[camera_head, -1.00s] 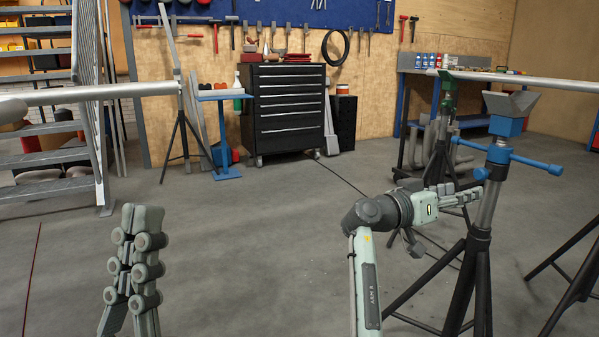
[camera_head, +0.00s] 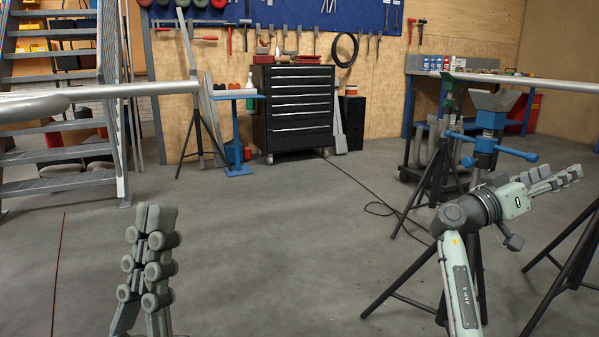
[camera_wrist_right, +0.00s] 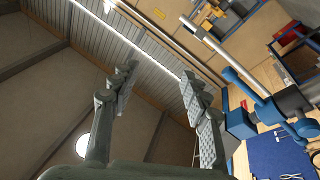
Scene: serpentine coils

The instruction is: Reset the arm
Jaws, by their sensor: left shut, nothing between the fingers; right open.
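My left gripper (camera_head: 157,222) stands upright at the lower left of the head view, its fingers together and empty. My right arm comes up from the lower right in the head view. My right gripper (camera_head: 570,177) points to the right there, in front of the blue-topped stand. In the right wrist view, the right gripper (camera_wrist_right: 155,85) shows its two fingers spread wide with nothing between them. Behind them are the ceiling and a ribbed metal surface.
A blue-headed tripod stand (camera_head: 490,140) is close behind my right arm. Long metal pipes (camera_head: 110,92) extend in from both sides. A black tool chest (camera_head: 293,110) and a small blue table (camera_head: 238,97) stand at the back. Metal stairs (camera_head: 60,150) are at left.

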